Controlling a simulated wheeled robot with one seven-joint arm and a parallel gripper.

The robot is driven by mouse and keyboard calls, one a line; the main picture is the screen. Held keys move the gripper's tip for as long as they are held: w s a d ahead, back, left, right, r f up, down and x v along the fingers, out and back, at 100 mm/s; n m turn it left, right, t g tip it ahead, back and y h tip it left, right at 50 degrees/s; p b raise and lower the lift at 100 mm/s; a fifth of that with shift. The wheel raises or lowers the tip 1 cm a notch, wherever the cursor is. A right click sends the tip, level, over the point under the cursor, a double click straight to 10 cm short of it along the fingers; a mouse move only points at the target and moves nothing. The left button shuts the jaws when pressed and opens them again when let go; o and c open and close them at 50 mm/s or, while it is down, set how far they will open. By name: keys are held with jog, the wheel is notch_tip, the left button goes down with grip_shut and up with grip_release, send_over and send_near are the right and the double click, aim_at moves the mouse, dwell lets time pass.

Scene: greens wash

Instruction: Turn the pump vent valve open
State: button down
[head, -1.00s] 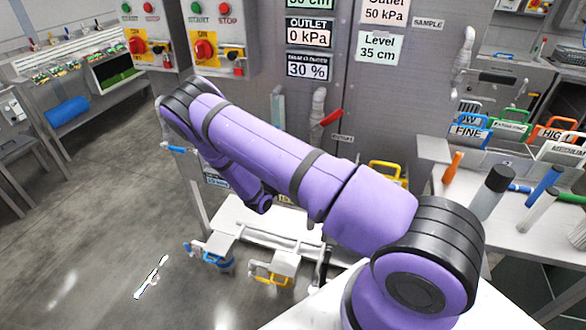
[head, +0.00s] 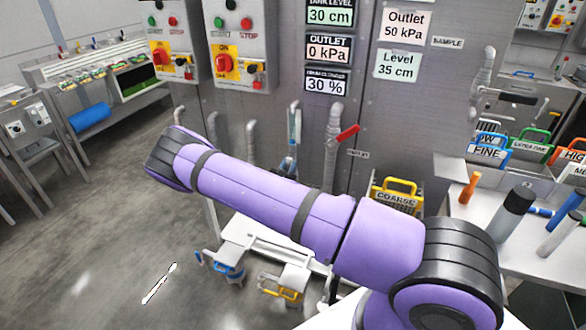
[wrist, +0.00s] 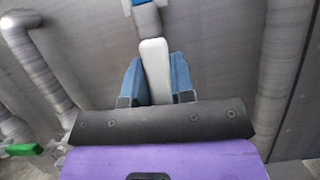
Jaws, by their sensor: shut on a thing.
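In the wrist view a pale white lever handle (wrist: 154,70) stands between the blue fingers of my gripper (wrist: 157,72), which are shut on it. The handle runs up to a grey pipe fitting (wrist: 147,18) with a blue part at the top edge. No label shows there, so I cannot read which valve it is.
A pipe with a red lever (head: 347,134) stands on the steel panel. Displays read Outlet 0 kPa (head: 328,47) and 30 % (head: 326,82). A green handle (wrist: 24,149) lies left in the wrist view.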

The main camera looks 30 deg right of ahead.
jog(key=shift+w+a+n+t+y, duration=0.2)
jog(key=shift+n+t+y, duration=0.1)
jog(key=shift+n, duration=0.3)
jog(key=shift+f, duration=0.1)
jog(key=c, duration=1)
grip_release()
jog(key=shift+o, duration=0.2)
jog(key=shift+a, duration=0.1)
jog(key=v, duration=1)
jog(key=shift+s+a, duration=0.2)
jog(key=shift+f, duration=0.15)
